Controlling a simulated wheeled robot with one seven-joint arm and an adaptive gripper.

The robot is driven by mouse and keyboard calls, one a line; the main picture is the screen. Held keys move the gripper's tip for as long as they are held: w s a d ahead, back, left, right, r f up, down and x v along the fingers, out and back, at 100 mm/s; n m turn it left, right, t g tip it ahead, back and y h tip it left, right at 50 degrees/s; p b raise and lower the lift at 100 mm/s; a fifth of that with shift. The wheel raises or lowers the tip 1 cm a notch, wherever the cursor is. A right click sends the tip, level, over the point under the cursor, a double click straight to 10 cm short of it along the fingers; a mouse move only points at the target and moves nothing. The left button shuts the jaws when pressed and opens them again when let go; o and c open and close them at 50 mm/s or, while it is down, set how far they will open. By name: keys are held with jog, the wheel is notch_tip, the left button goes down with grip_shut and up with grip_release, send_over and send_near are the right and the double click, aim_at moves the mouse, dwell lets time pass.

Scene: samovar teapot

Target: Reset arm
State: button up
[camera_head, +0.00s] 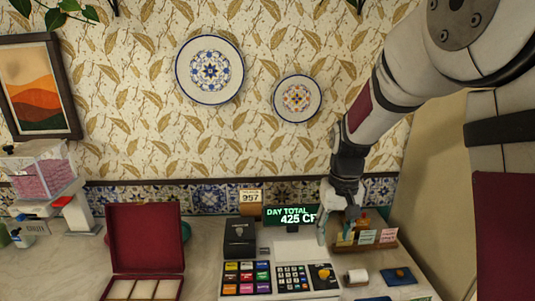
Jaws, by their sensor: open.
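My arm comes in from the upper right and reaches down. My gripper (331,213) points down at the right edge of the cash register (276,262), in front of its lit display (290,215) and covering the display's right end. The gripper is open and I see nothing held in it. Its fingers are small in view, so I cannot tell whether they touch the register. No samovar or teapot shows in this view.
A card holder (366,236) stands close right of the gripper. A paper roll (356,277) and dark blue pad (398,276) lie in front. An open red box (146,240) stands left on the counter (60,275). The wall with plates (210,70) is behind.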

jog(key=s+r+t, duration=0.2)
jog(key=s+r, duration=0.8)
jog(key=r, duration=0.2)
jog(key=s+r+t, duration=0.3)
jog(key=s, duration=1)
jog(key=shift+s+r, duration=0.4)
